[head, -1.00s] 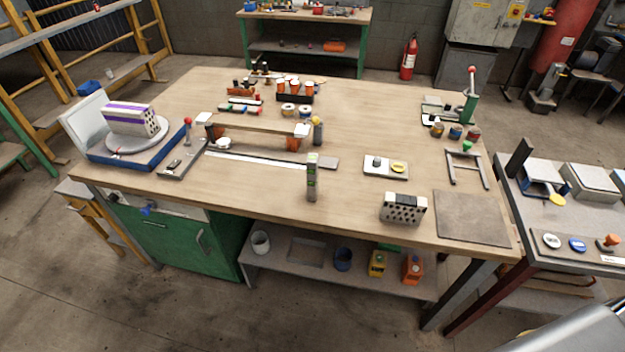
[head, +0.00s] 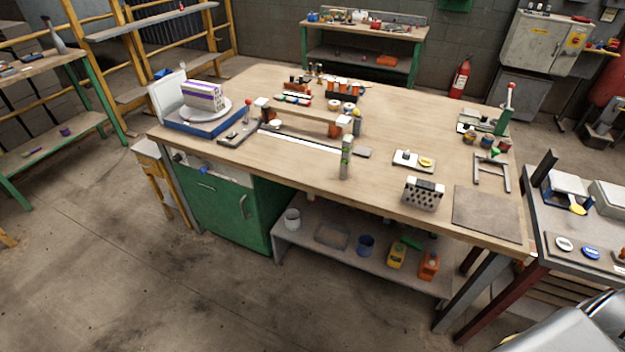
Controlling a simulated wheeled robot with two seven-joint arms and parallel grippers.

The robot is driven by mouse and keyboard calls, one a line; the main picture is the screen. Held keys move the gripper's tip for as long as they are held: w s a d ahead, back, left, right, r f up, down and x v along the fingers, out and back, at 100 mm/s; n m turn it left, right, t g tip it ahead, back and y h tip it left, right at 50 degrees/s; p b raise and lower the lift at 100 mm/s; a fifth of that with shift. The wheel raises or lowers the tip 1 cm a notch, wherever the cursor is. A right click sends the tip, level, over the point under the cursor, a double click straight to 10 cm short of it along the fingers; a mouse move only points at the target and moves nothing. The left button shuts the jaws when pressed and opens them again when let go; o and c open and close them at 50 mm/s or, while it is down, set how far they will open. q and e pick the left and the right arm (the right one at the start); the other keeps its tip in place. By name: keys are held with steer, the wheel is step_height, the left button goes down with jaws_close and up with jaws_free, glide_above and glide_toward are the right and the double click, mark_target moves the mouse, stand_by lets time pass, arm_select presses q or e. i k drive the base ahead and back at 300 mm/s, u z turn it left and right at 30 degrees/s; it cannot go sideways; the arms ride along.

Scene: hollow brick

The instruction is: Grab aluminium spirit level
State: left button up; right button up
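The aluminium spirit level (head: 346,158) looks like a narrow grey upright bar with green patches. It stands on end on the wooden workbench (head: 290,172), close to its front edge. A long pale strip (head: 300,142) lies flat on the bench just behind and left of it. Neither of my grippers shows in the head view, so their states cannot be seen.
A hollow brick (head: 424,194) stands right of the level, beside a grey mat (head: 487,213). A blue turntable stand (head: 205,125) with a striped block is at the bench's left end. A side table (head: 545,215) adjoins on the right. The floor in front is clear.

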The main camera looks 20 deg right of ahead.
mark_target(348, 139)
steer(key=u, duration=0.25)
steer(key=k, duration=0.55)
steer(key=u, duration=0.85)
steer(key=i, duration=1.85)
steer(key=z, duration=1.35)
steer(key=i, duration=0.6)
steer(key=z, duration=0.6)
